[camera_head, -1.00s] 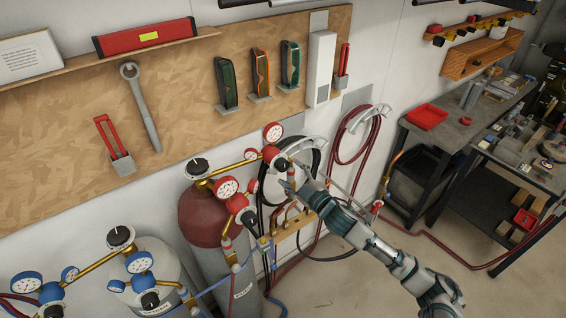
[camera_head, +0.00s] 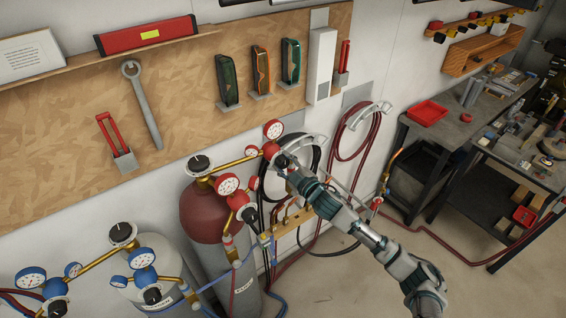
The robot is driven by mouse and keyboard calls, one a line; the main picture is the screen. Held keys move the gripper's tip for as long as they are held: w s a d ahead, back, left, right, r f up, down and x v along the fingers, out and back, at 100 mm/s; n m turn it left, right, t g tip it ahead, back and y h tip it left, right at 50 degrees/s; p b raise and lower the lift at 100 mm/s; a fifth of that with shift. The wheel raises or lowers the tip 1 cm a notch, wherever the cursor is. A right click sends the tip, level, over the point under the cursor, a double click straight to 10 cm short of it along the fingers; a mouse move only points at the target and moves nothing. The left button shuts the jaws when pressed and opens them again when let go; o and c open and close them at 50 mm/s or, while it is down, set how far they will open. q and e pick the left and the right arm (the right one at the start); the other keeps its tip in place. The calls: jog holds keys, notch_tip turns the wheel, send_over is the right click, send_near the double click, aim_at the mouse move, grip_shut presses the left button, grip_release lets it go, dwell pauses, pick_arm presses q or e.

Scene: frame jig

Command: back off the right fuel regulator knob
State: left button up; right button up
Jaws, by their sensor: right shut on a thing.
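The right fuel regulator (camera_head: 271,150) is red with brass fittings and white-faced gauges. It sits at the end of a brass pipe, to the right of the dark red fuel cylinder (camera_head: 200,215). My right gripper (camera_head: 285,163) is at the front of this regulator, shut on its knob, which the fingers mostly hide. My right arm reaches in from the lower right. The other red fuel regulator (camera_head: 237,200), with its black knob (camera_head: 249,215) in plain view, is on the cylinder's near side. My left gripper is not in view.
Coiled hoses (camera_head: 366,140) hang on the wall behind my right arm. A workbench (camera_head: 455,130) with a red tray (camera_head: 427,113) stands at the right. The floor between is mostly clear, crossed by a red hose.

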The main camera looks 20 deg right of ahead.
jog(key=shift+m+p, duration=0.5)
jog(key=shift+p, duration=0.15)
jog(key=shift+m+p, duration=0.35)
jog(key=shift+m, duration=0.15)
jog(key=o, duration=1.1)
jog(key=shift+o, duration=0.2)
